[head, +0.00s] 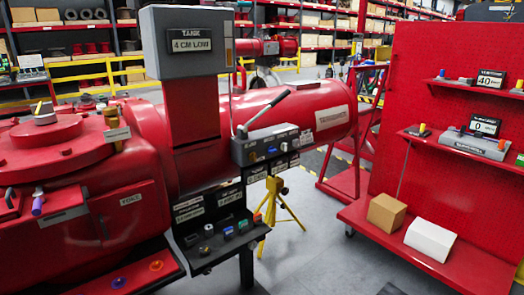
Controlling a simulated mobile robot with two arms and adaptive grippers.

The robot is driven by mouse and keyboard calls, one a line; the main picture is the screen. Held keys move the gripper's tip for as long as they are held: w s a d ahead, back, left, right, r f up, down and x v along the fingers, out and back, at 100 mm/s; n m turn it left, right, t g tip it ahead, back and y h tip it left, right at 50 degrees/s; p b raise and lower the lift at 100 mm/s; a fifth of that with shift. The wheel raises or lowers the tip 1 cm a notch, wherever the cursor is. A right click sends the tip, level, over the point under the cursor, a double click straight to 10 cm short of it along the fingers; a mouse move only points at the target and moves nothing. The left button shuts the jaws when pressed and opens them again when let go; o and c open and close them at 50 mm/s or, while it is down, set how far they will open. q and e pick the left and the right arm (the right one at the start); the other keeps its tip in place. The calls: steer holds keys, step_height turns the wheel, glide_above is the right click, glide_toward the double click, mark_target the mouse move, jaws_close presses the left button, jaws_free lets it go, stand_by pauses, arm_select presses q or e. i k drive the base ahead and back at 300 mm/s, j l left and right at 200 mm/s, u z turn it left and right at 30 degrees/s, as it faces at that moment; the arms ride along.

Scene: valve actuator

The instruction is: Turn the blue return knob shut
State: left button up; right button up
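A grey control box (265,146) with a long lever (262,110) is mounted in front of the big red cylinder (290,112). A separate blue ring-like wheel (118,282) lies on the red ledge at bottom left, beside an orange one (156,265). Neither of my grippers is in view.
A grey display column (190,45) rises left of the box. Below it, a black tray (222,248) holds several small coloured parts. A yellow tripod stand (275,212) is behind. A red shelf cart (440,225) with boxes stands right; grey floor lies between.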

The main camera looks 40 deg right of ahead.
mark_target(271, 150)
steer(key=z, duration=1.3)
steer(key=i+l, duration=0.25)
steer(key=l, duration=0.15)
